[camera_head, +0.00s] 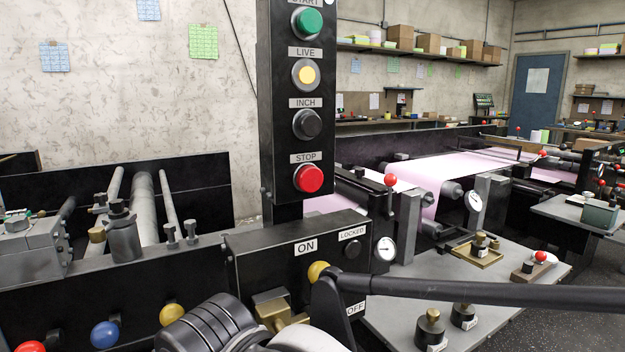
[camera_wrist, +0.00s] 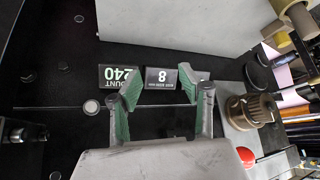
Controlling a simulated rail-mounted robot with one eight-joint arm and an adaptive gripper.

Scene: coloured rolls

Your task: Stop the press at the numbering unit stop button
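A red round button (camera_head: 308,178) labelled STOP sits lowest on a tall black control post (camera_head: 284,130) in the head view. No label naming the numbering unit is legible there. Above it are a black INCH button (camera_head: 307,124), a yellow-centred LIVE button (camera_head: 306,74) and a green START button (camera_head: 307,21). My gripper (camera_wrist: 163,92) shows in the wrist view, its two green-padded fingers apart with nothing held between them. Beyond the fingers are a COUNT 240 plate (camera_wrist: 120,77) and a plate with an 8 (camera_wrist: 161,77). A red round thing (camera_wrist: 248,156) is at lower right, partly hidden.
A black box (camera_head: 297,245) with ON, OFF and LOCKED labels stands below the post. A dark lever (camera_head: 480,291) extends across the right foreground. Rollers (camera_head: 145,208) are at left. Pink web (camera_head: 430,172) and a grey table (camera_head: 390,318) with brass-topped weights are at right.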

